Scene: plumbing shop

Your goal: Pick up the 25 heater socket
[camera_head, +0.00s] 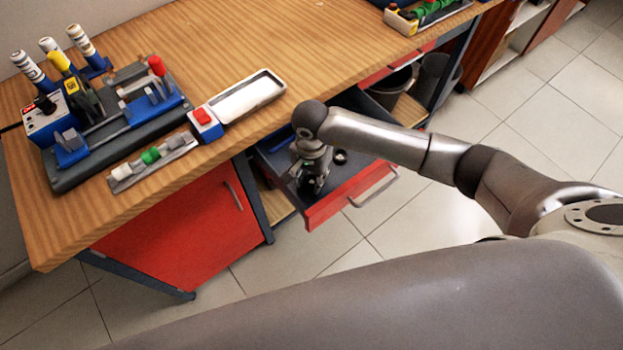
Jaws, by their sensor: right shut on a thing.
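The open drawer (325,206) has a red front and a dark tray, and sticks out below the front edge of the wooden workbench. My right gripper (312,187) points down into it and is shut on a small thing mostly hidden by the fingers. I cannot read its size or tell if it is the 25 heater socket. A small dark round piece with a shiny rim (340,157) lies in the drawer, just right of the gripper and apart from it. My left gripper is out of view.
The workbench (215,65) holds a blue-and-grey welding machine (110,125), a white tray (245,97) with a red-topped block and a strip with small pieces (152,160). A red cabinet door (190,230) is left of the drawer. Tiled floor (400,205) is clear to its right.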

